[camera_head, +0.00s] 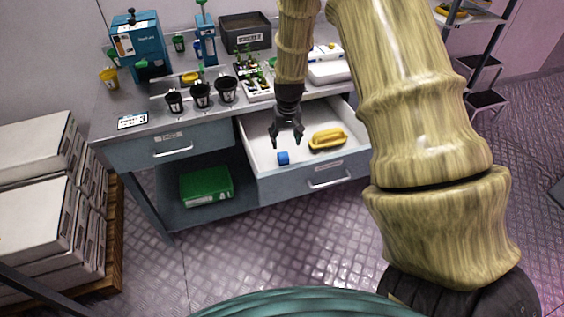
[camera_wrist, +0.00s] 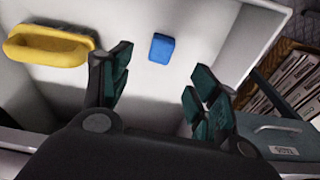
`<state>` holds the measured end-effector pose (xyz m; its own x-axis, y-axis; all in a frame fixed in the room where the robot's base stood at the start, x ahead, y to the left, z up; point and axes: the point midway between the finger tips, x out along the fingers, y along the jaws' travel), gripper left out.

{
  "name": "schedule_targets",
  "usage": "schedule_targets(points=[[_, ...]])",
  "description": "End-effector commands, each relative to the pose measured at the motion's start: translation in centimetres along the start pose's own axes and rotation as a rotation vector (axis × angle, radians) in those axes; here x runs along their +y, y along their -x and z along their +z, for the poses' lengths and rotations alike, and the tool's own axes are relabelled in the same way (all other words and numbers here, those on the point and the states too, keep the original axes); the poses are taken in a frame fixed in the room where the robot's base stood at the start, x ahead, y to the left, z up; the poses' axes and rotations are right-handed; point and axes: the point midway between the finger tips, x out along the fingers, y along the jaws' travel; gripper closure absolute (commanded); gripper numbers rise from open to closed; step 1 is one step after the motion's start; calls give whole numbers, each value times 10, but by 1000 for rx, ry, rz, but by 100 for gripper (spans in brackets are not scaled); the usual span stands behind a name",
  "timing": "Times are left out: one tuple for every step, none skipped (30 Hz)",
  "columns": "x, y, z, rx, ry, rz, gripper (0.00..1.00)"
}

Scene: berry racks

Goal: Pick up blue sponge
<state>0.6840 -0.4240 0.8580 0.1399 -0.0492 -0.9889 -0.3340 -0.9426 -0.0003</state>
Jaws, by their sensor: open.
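The blue sponge (camera_head: 283,158) is a small block lying on the white floor of the open drawer (camera_head: 262,178). My gripper (camera_head: 286,138) hangs over the drawer, just above and slightly right of the sponge in the head view. In the wrist view the sponge (camera_wrist: 161,48) lies beyond the fingertips, between the two finger lines. My gripper (camera_wrist: 162,78) is open and empty there, with dark green finger pads spread apart. I see no contact between gripper and sponge.
A yellow handled object (camera_head: 328,139) lies in the same drawer, right of the sponge; it also shows in the wrist view (camera_wrist: 48,45). The drawer walls surround both. Black cups (camera_head: 201,95) and a black bin (camera_head: 245,33) stand on the tabletop. A green box (camera_head: 206,186) sits below.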

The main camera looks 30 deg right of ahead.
Motion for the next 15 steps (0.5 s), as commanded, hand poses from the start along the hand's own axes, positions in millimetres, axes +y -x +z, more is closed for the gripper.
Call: schedule_targets(points=[[0, -4, 0, 0, 0, 0, 39], [0, -5, 1, 0, 0, 0, 39], [0, -7, 1, -1, 0, 0, 39], [0, -9, 1, -1, 0, 0, 39], [0, -11, 1, -2, 0, 0, 39], [0, -15, 1, -2, 0, 0, 39], [0, -18, 1, -3, 0, 0, 39], [0, -22, 1, -3, 0, 0, 39], [-1, -27, 0, -2, 0, -1, 39], [-1, -31, 0, -1, 0, -1, 39], [-1, -35, 1, -2, 0, 0, 39], [0, -39, 1, -2, 0, 0, 39], [0, -42, 1, -2, 0, 0, 39], [0, -45, 1, -2, 0, 0, 39], [0, -49, 1, -2, 0, 0, 39]])
